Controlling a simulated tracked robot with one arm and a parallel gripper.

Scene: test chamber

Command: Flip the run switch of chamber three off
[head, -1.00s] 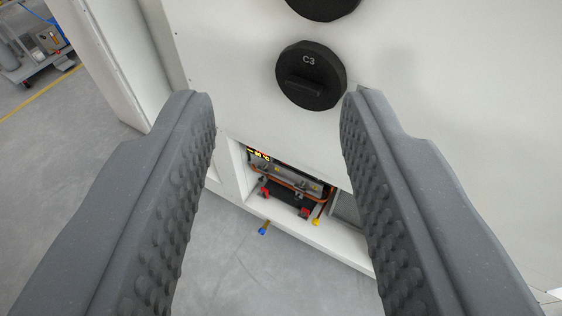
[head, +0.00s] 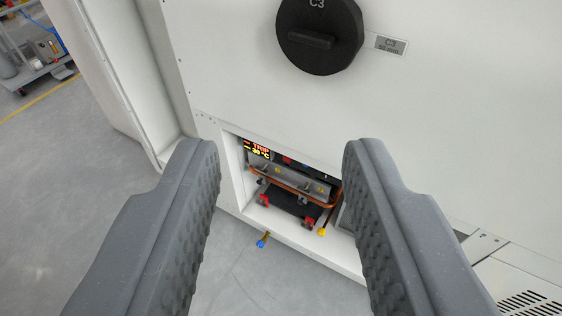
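My gripper (head: 281,150) is open and empty, its two grey fingers wide apart in front of a white cabinet panel (head: 240,85). A round black knob marked C3 (head: 320,40) with a raised bar sits on the panel, above and between the fingertips, its top cut by the picture edge. A small grey label (head: 391,45) to its right starts with C3; its lower line is too small to read surely. I cannot make out a run switch for chamber three.
Inside the opening are an orange hose or pipe (head: 300,192) and red clamps. A yellow-ended piece (head: 321,232) and a blue-ended piece (head: 262,242) stick out low. A vented panel (head: 525,303) is at lower right. A trolley (head: 38,45) stands far left on grey floor.

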